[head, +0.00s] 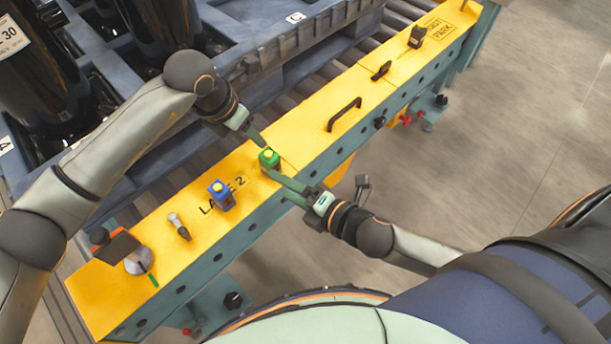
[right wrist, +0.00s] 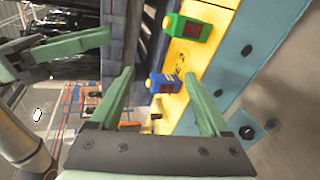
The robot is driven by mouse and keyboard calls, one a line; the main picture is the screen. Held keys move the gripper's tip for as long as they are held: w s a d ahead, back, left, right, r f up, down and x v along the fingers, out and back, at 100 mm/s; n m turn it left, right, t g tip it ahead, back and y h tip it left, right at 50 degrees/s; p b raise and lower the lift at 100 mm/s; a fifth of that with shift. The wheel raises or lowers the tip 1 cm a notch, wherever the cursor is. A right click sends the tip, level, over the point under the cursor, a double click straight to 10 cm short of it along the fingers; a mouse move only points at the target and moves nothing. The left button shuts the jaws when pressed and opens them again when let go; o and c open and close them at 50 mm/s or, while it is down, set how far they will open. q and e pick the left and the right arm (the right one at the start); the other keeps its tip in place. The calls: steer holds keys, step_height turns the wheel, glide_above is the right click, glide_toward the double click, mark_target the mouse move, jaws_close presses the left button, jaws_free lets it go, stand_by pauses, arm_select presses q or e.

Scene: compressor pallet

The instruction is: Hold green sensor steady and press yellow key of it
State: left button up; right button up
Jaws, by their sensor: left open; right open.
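The green sensor (head: 269,162) stands on the yellow rail, with its yellow key (head: 268,153) on top. It also shows at the top of the right wrist view (right wrist: 190,28), with the key (right wrist: 167,22) facing left. My left gripper (head: 257,137) is open, its fingers just behind and above the sensor, apparently apart from it. My right gripper (head: 278,183) is open on the near side, a fingertip close to the sensor's base; contact cannot be told.
A blue sensor (head: 221,196) with a yellow key stands left of the green one on the yellow rail (head: 300,150). Further left are a metal toggle (head: 179,226) and a round dial (head: 138,262). A black handle (head: 344,114) is to the right. A blue pallet (head: 285,50) lies behind.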

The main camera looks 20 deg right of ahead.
mark_target(277, 167)
steer(key=w+d+f+n, duration=0.25)
steer(key=d+n, duration=0.25)
steer(key=n, duration=1.2)
steer(key=shift+g, duration=0.4)
steer(key=x, duration=1.2)
steer(key=shift+w+f, duration=0.1)
steer(key=shift+f, duration=0.35)
jaws_close()
arm_select(q)
jaws_close()
